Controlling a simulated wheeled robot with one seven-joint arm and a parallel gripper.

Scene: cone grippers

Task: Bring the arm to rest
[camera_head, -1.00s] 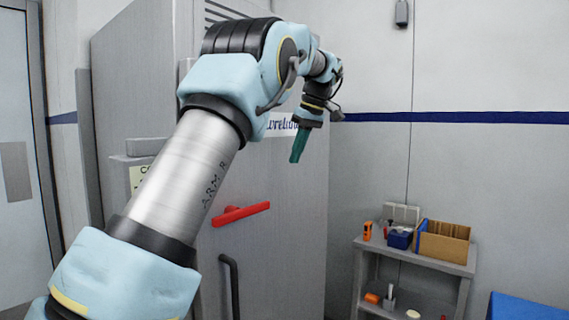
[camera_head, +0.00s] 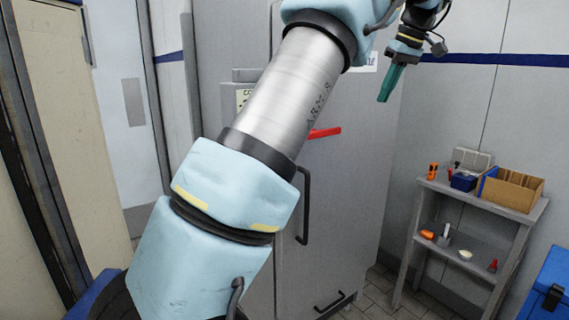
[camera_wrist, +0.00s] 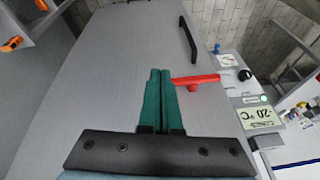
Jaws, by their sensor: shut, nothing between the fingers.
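My gripper (camera_head: 391,83) is at the upper right of the head view, pointing down, with its green fingers together. My light blue and silver arm reaches up across the middle of that view, in front of a grey cabinet. In the wrist view my gripper (camera_wrist: 160,75) shows two green fingers side by side, shut with nothing between them. The cabinet door (camera_wrist: 95,85) fills much of the wrist view behind the fingers. A red handle (camera_wrist: 195,79) on the cabinet shows just right of the fingertips; in the head view the red handle (camera_head: 325,132) is partly hidden by my arm.
A grey shelf (camera_head: 480,190) at the right holds a cardboard box (camera_head: 513,188), a blue bin (camera_head: 463,181) and small tools. A blue chest (camera_head: 550,285) stands at the lower right edge. Dark door handles (camera_head: 305,205) stick out from the cabinet.

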